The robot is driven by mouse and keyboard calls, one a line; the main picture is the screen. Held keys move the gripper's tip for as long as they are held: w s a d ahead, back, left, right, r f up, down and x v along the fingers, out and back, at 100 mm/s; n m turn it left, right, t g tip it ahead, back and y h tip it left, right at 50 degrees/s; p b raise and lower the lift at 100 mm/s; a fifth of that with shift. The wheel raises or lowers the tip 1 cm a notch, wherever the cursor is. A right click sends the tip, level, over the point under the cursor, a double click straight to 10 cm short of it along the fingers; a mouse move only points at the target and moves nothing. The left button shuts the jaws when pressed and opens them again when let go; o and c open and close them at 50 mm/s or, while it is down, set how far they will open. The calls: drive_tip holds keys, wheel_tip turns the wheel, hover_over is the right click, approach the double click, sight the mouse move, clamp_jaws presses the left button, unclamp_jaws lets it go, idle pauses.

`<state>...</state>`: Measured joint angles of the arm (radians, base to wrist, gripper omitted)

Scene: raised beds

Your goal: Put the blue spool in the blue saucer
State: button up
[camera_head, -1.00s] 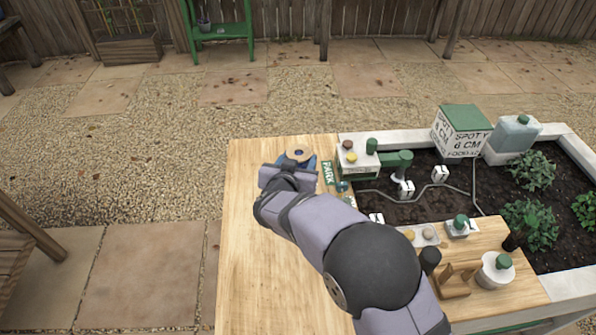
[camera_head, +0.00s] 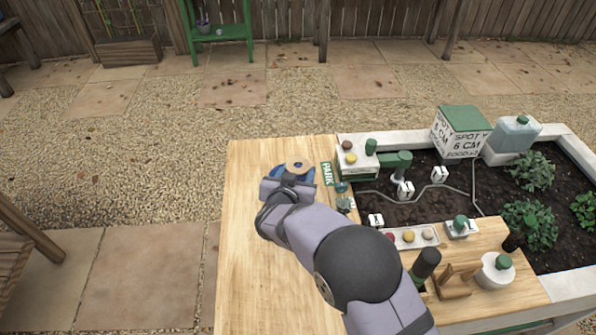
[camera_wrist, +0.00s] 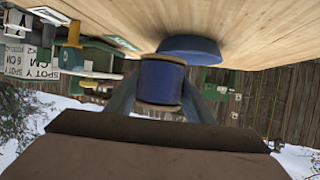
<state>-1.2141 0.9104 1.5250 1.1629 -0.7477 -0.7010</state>
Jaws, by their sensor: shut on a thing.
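My gripper (camera_wrist: 160,95) is shut on the blue spool (camera_wrist: 161,82), which has tan end discs, in the wrist view. That view is upside down, with the table at its top. The blue saucer (camera_wrist: 190,47) sits on the table just beyond the spool, which partly covers it. In the head view the spool's tan top (camera_head: 292,166) shows against the blue saucer (camera_head: 280,171), beyond my gripper. My wrist hides the fingers and the saucer's near part there. I cannot tell whether the spool touches the saucer or how far it overhangs it.
The wooden table (camera_head: 250,240) is bare on the left and in front. A green PARK sign (camera_head: 326,174) lies right of the saucer. A small stand with round pieces (camera_head: 357,160) is beyond it. The planted bed (camera_head: 430,180) lies to the right.

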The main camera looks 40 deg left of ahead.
drive_tip(key=shift+f, duration=0.4)
drive_tip(key=o, duration=1.1)
drive_tip(key=shift+c, duration=0.2)
drive_tip(key=shift+r, duration=0.15)
drive_tip(key=shift+s+r, duration=0.15)
drive_tip(key=shift+r, duration=0.35)
drive_tip(key=v, duration=1.1)
drive_tip(key=shift+s+d, duration=0.25)
drive_tip(key=shift+d, duration=0.05)
